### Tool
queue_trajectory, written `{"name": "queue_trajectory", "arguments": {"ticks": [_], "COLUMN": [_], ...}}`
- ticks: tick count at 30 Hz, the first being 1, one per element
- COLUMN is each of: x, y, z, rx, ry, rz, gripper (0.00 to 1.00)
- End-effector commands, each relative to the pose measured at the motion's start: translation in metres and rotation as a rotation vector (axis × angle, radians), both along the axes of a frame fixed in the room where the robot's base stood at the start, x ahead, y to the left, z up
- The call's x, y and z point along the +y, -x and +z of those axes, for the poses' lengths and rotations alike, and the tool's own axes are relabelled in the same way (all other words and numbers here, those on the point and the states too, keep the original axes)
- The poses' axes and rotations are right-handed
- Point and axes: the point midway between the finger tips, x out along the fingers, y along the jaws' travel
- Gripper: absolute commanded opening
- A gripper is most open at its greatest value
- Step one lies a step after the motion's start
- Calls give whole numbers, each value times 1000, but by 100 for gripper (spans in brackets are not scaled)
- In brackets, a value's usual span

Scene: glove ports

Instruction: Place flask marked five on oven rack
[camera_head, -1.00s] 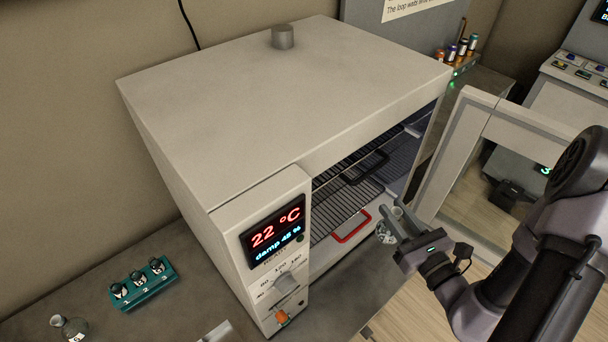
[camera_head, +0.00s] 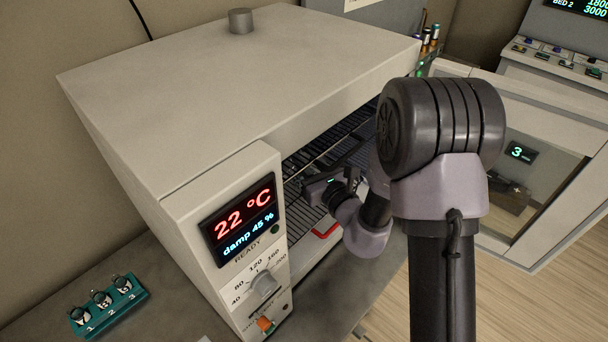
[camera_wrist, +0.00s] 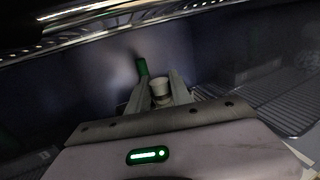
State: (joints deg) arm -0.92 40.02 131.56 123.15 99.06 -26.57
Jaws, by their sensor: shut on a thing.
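My gripper (camera_head: 322,188) is inside the open oven (camera_head: 240,75), over the wire racks. The wrist view shows its fingers (camera_wrist: 160,92) shut on the pale neck of a flask (camera_wrist: 159,86). The flask's body and any number on it are hidden. In the head view my arm and gripper cover the flask. A dark wire oven rack (camera_head: 350,126) shows inside the oven. A lower rack has a red front handle (camera_head: 326,233). The wrist view shows rack wires at the right (camera_wrist: 290,105) and wires overhead. I cannot tell whether the flask touches a rack.
The oven door (camera_head: 540,120) stands open at the right. The oven's control panel (camera_head: 240,235), reading 22 °C, borders the opening on the left. A teal holder (camera_head: 110,308) with several small dark-topped items sits on the bench. A green upright thing (camera_wrist: 142,68) stands near the flask.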

Motion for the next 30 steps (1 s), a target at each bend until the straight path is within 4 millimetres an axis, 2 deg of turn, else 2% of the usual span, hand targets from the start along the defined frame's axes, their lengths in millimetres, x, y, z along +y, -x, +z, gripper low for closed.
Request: {"name": "queue_trajectory", "arguments": {"ticks": [2, 9, 15, 19, 20, 22, 30], "x": [0, 2, 2, 2, 2, 2, 2], "y": [0, -2, -3, -2, -2, -2, -2], "z": [-8, -57, -52, -56, -55, -54, -54], "rx": [-1, -2, -2, -2, -2, -2, -2], "ry": [0, 1, 1, 1, 1, 1, 1], "rz": [0, 1, 0, 0, 0, 0, 0], "gripper": [0, 0, 0, 0, 31, 45, 47]}}
